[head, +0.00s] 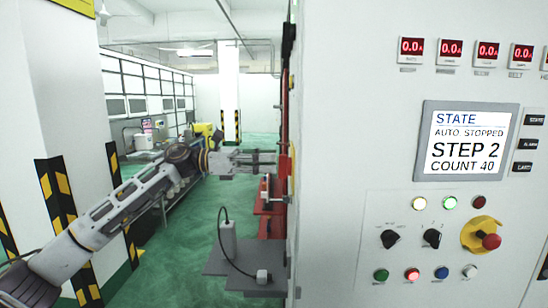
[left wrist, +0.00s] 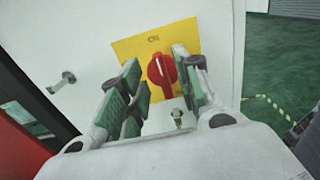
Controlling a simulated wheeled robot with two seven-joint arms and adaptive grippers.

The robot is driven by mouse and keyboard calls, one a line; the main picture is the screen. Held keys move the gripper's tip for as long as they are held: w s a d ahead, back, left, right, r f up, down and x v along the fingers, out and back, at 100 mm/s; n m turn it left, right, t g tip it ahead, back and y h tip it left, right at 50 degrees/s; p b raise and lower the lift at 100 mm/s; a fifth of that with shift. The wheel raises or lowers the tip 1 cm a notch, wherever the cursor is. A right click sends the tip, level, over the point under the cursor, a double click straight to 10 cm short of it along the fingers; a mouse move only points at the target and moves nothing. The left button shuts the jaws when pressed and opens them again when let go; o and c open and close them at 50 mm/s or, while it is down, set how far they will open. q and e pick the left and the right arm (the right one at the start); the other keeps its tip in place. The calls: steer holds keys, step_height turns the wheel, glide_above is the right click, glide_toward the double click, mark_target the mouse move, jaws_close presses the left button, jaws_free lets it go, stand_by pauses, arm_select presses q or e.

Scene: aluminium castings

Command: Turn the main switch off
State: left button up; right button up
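The main switch, a red rotary knob (left wrist: 162,72) on a yellow plate (left wrist: 128,48), shows in the left wrist view on a pale panel. Its handle stands nearly upright, and small lettering, hard to read, sits above it. My left gripper (left wrist: 160,82) is open, with green-padded fingers to the left and right of the knob in the picture. I cannot tell whether the pads touch it. In the head view my left gripper (head: 262,163) reaches toward the cabinet's left side, where the switch is hidden. My right gripper is not in view.
The cabinet front (head: 350,130) carries a screen (head: 466,143) reading "AUTO STOPPED", lit buttons and a red emergency stop (head: 490,241) on yellow. A metal handle (left wrist: 62,82) sits left of the switch. A grey pedestal (head: 240,262) stands below my left gripper. Green floor lies open beyond.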

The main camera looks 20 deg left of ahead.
mark_target(285, 167)
arm_select(q)
steer(key=shift+p+x, duration=0.45)
steer(key=shift+x, duration=0.6)
jaws_close()
